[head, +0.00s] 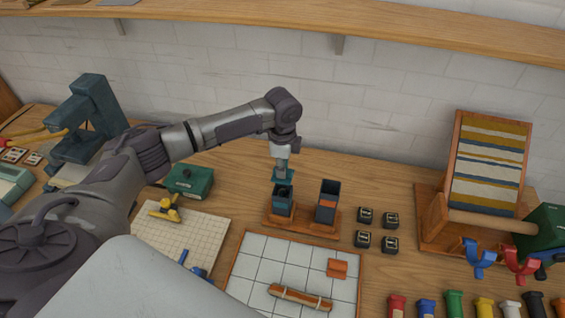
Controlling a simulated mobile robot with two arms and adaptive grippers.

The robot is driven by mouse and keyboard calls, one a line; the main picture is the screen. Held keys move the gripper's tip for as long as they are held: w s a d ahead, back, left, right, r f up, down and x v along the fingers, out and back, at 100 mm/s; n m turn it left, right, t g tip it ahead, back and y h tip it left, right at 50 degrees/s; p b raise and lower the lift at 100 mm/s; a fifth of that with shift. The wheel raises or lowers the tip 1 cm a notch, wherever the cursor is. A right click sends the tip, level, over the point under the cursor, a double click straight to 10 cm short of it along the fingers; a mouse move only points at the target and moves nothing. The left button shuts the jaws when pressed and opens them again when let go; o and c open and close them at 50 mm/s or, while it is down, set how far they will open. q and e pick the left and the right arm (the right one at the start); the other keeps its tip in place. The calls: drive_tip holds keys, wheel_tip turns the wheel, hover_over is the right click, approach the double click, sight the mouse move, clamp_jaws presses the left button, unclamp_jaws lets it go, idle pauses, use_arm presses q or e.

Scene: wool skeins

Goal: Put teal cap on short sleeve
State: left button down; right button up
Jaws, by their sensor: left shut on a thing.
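My left gripper (282,170) points down over the rear middle of the table. It is shut on the teal cap (281,175), which is small here and partly hidden by the fingers. Right below it is the short sleeve (281,208), a dark teal open-topped box on the left of a wooden base (300,226). The cap is at or just above the sleeve's mouth; I cannot tell whether they touch. A taller dark sleeve (328,190) with an orange band stands on the right of the same base. My right gripper is not in view.
A green box (190,180) stands left of the base. Several small black blocks (363,239) lie to its right. In front is a white gridded tray (257,275) with an orange roll (300,297). A wooden loom-like stand (487,165) is at the right.

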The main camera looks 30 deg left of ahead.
use_arm(q)
drive_tip(key=shift+f+b, duration=0.45)
wheel_tip(320, 180, down, 4)
drive_tip(key=b, duration=0.4)
drive_tip(key=shift+r, duration=0.25)
drive_tip(key=shift+f, duration=0.95)
drive_tip(key=shift+p, duration=0.6)
idle(0.4)
drive_tip(key=shift+f+p, duration=0.15)
drive_tip(key=shift+p, duration=0.45)
idle(0.9)
idle(0.3)
